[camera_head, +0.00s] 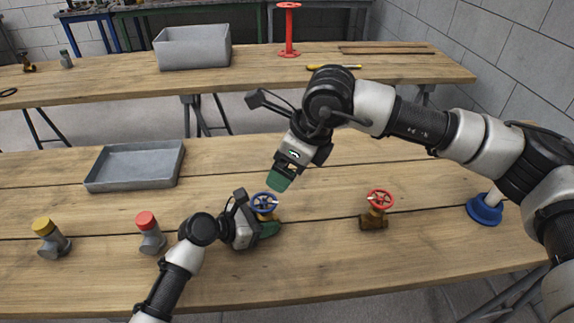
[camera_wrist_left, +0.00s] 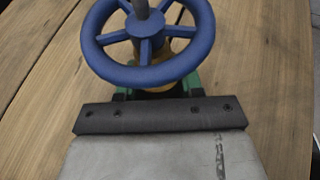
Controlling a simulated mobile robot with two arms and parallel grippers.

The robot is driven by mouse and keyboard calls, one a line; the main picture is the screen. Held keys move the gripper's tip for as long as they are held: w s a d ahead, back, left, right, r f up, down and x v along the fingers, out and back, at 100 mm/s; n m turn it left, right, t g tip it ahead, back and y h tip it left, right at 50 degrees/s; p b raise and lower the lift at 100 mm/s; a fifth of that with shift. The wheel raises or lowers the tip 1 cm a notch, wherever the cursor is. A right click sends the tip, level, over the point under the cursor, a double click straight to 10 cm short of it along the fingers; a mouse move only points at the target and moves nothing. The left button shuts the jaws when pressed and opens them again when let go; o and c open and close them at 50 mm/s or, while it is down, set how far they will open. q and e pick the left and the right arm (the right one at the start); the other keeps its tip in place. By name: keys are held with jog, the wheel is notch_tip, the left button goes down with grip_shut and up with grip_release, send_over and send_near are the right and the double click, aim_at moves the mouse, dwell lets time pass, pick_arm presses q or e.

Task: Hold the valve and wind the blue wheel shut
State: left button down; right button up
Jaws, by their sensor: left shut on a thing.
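The blue wheel (camera_head: 264,202) sits on top of a brass valve (camera_head: 264,216) on the near bench. My left gripper (camera_head: 268,230), with green fingertips, is shut on the valve's body, low and below the wheel. In the left wrist view the blue wheel (camera_wrist_left: 148,40) shows large with its spokes and a grey stem at the hub. The brass body is mostly hidden under it, with green fingers at both sides. My right gripper (camera_head: 281,178) points down above and slightly right of the wheel, apart from it. Its finger gap cannot be made out.
A red-wheeled valve (camera_head: 377,205) stands to the right, and a blue-based plunger-like thing (camera_head: 485,210) farther right. A red-capped fitting (camera_head: 149,232) and a yellow-capped one (camera_head: 50,238) stand left. A grey tray (camera_head: 134,166) lies behind them. A second bench (camera_head: 130,88) is beyond.

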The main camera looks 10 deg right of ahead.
jog(key=shift+w, duration=0.1)
jog(key=n+g, duration=0.4)
jog(key=n, duration=0.8)
send_near(265, 199)
jog(key=shift+g, duration=0.3)
jog(key=x, duration=0.8)
jog(key=shift+a+f, duration=0.15)
jog(key=shift+f, duration=0.05)
jog(key=c, duration=0.9)
jog(key=shift+c, duration=0.2)
